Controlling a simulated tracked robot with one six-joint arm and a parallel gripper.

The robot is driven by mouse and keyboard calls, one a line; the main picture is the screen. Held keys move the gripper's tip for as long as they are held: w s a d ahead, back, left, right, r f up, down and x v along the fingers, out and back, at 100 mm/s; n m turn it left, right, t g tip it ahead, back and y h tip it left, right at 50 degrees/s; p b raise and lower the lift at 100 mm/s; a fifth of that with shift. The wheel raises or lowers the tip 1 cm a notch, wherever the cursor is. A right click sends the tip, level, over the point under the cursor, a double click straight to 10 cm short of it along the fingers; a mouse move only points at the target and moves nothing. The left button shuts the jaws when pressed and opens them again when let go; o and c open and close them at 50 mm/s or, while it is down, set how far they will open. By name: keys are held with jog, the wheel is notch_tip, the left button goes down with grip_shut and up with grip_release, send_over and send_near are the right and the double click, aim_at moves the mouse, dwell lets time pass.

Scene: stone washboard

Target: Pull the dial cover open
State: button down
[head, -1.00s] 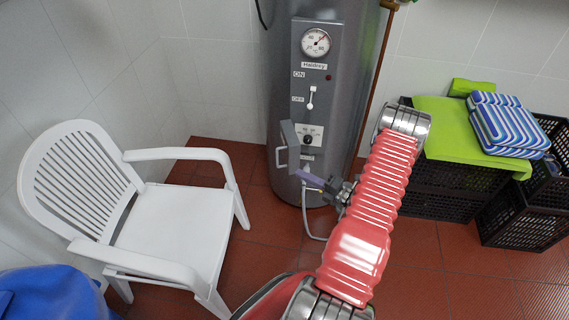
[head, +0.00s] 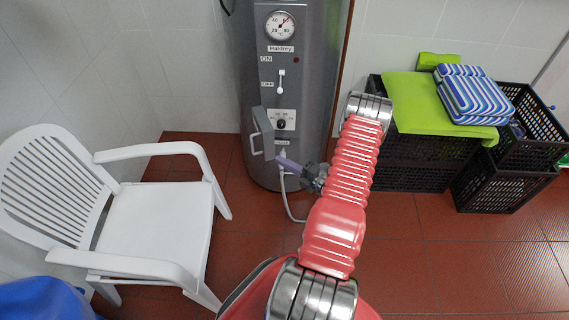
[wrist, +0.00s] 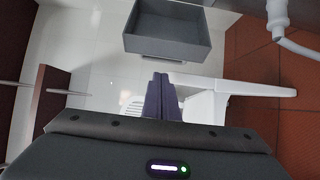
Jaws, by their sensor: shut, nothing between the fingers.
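The grey dial cover (head: 263,128) stands swung out to the left of the dial (head: 281,124) on the grey heater's front panel. The dial is exposed. A handle (head: 255,144) sits on the cover's outer face. In the wrist view the cover (wrist: 168,28) looks like a shallow open box, with its handle (wrist: 163,60) along the near edge. My gripper (head: 280,160), with purple fingers, is shut and empty, below and right of the handle in the head view. In the wrist view its fingertips (wrist: 161,77) appear just below the handle; contact is not visible.
A white plastic chair (head: 160,215) stands left of the heater (head: 309,80). Black crates (head: 415,165) with a green cloth and a striped cushion (head: 475,95) stand right. A pipe (head: 286,205) runs below the panel. Red tiled floor is clear at the lower right.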

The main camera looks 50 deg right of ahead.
aim_at(252, 145)
jog(key=w+a, duration=0.1)
jog(key=w, duration=1)
jog(key=shift+w, duration=0.1)
jog(key=shift+a, duration=0.25)
jog(key=shift+d, duration=0.25)
